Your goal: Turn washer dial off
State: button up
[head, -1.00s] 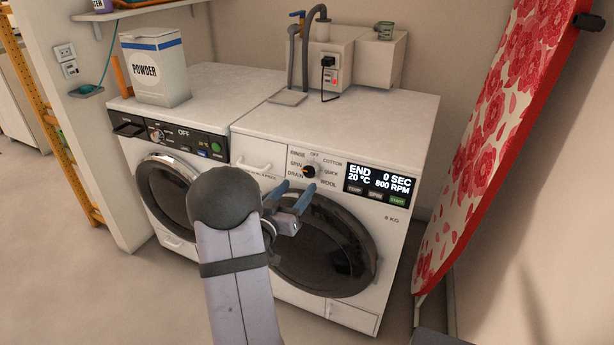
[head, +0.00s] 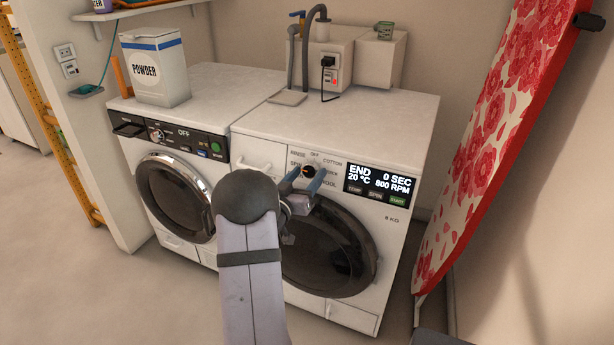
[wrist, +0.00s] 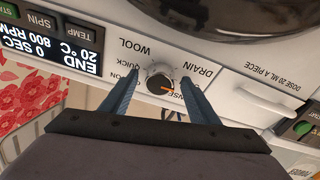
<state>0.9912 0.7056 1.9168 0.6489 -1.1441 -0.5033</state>
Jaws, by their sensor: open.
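The washer (head: 395,215) is the right-hand white machine. Its dial (head: 308,171) is a round knob with a dark centre, ringed by labels including OFF, COTTON, WOOL and RINSE. In the wrist view the dial (wrist: 160,78) appears upside down; its orange mark points right and slightly down, away from OFF, toward a label hidden by a finger. My gripper (head: 304,181) is open, with one blue finger on each side of the dial. In the wrist view its fingertips (wrist: 160,84) flank the dial; I cannot tell whether they touch it. The display (head: 381,182) reads END, 0 SEC, 20 °C, 800 RPM.
A second machine (head: 170,200) showing OFF stands to the left, with a powder box (head: 157,75) on top. The washer's detergent drawer (wrist: 252,100) lies beside the dial. An ironing board (head: 480,140) leans at the right. Pipes and a socket box (head: 340,65) are behind.

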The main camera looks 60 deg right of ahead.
jog(key=c, duration=1)
jog(key=shift+c, duration=0.2)
jog(key=shift+m, duration=0.5)
jog(key=m+b, duration=0.1)
jog(key=m+g, duration=0.1)
jog(key=m, duration=0.1)
jog(key=shift+w+f+m+g+b, duration=0.1)
jog(key=shift+w+m+g+b, duration=0.05)
jog(key=shift+m+g+b, duration=0.2)
jog(key=m+g+y+b, duration=0.1)
jog(key=m, duration=0.5)
jog(key=shift+w, duration=0.15)
jog(key=m, duration=0.3)
jog(key=m+g+y, duration=0.1)
jog(key=m, duration=0.1)
jog(key=shift+d+r, duration=0.1)
jog(key=shift+r, duration=0.25)
jog(key=shift+w+r+m+y, duration=0.1)
jog(key=shift+m+y, duration=0.4)
jog(key=shift+m, duration=1.55)
